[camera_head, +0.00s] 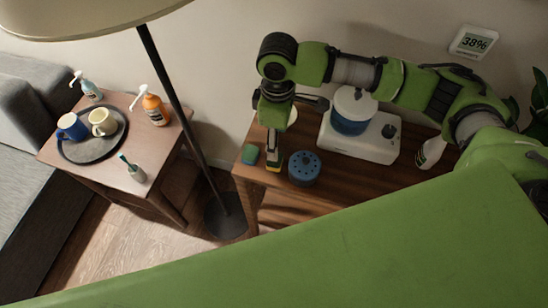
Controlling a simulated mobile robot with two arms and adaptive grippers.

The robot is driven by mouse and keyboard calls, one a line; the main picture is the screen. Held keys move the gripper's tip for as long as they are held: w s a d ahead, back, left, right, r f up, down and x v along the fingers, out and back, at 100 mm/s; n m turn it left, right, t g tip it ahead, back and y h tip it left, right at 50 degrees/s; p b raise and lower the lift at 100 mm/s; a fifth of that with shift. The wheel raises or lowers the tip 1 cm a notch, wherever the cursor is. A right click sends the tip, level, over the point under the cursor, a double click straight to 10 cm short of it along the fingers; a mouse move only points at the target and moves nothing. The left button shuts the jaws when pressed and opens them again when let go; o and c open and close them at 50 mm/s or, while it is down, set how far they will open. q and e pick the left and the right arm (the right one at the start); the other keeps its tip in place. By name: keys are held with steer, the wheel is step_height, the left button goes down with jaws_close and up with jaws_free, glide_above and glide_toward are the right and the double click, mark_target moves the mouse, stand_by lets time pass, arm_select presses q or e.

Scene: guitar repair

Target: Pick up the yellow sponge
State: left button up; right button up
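My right arm comes in from the right, and its gripper (273,161) points down at the left part of the wooden table. A small yellow patch, which looks like the yellow sponge (273,168), shows right at the fingertips. The gripper hides most of it, and I cannot tell whether the fingers are closed on it. A teal-green sponge-like block (249,155) lies just left of the gripper, apart from it. My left gripper is not in view.
A round blue holed container (304,168) stands close right of the gripper. A white appliance (358,137) and a white bottle (430,152) are further right. A floor lamp's pole (180,100) rises left of the table. A side table (108,180) holds a tray with mugs, and bottles.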

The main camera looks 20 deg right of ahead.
step_height(320, 180, down, 3)
steer(key=shift+r, duration=0.1)
steer(key=shift+f, duration=0.4)
steer(key=shift+a+f+p, duration=0.15)
steer(key=shift+f+p, duration=0.15)
steer(key=shift+f, duration=0.25)
steer(key=f, duration=0.4)
steer(key=shift+s+a+f+p, duration=0.1)
steer(key=shift+s+a+p, duration=0.15)
steer(key=shift+p, duration=0.15)
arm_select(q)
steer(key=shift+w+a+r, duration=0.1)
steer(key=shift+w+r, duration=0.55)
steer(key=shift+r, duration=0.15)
arm_select(e)
steer(key=shift+f, duration=0.1)
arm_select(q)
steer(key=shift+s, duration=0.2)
arm_select(e)
steer(key=c, duration=0.8)
